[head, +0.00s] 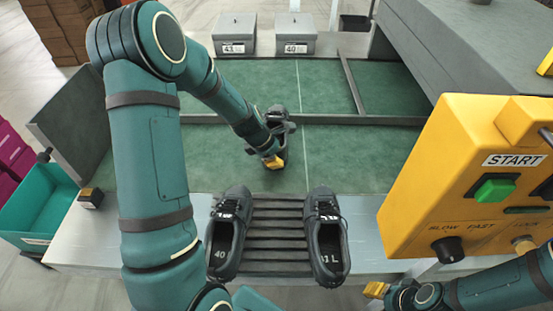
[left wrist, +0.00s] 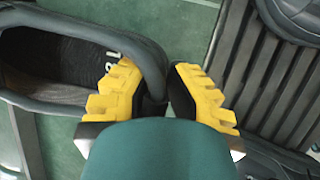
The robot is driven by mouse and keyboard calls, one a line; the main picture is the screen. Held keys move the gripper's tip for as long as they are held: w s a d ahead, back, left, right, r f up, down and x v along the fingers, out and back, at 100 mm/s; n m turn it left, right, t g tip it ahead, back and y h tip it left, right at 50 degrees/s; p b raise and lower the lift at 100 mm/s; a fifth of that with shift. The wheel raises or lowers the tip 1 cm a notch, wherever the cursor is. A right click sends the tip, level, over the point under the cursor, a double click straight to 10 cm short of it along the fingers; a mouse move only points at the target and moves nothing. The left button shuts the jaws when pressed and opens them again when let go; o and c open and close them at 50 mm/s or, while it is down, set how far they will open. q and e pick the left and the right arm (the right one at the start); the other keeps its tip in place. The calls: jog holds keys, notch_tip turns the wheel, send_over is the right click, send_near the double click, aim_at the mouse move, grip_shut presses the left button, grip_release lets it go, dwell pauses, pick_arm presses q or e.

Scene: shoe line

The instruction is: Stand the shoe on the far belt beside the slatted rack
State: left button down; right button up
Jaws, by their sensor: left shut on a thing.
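A dark shoe (head: 278,113) is over the green belt, mostly hidden behind my left gripper (head: 272,160) in the head view. In the left wrist view the shoe (left wrist: 60,75) lies at the left, its opening facing the camera and a size mark inside. My left gripper (left wrist: 158,95) is shut on the shoe's rim at one end. I cannot tell if its sole touches the belt. The slatted rack (head: 278,226) stands nearer, and also shows in the left wrist view (left wrist: 265,75). My right gripper (head: 376,290) is at the lower right, its fingers partly out of sight.
A shoe marked 40 (head: 229,235) and another dark shoe (head: 326,238) are at the rack's left and right sides. A metal rail (head: 350,119) divides the green belt (head: 355,160). Two grey boxes (head: 236,32) (head: 295,34) stand behind. A yellow control box (head: 455,190) blocks the right.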

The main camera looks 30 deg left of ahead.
pick_arm(q)
jog(key=shift+r, duration=0.2)
jog(key=shift+f, duration=0.35)
jog(key=c, duration=1.1)
grip_release()
jog(key=shift+o, duration=0.2)
jog(key=shift+r, duration=0.25)
jog(key=p+v, duration=0.3)
jog(key=v, duration=0.9)
jog(key=shift+p, duration=0.35)
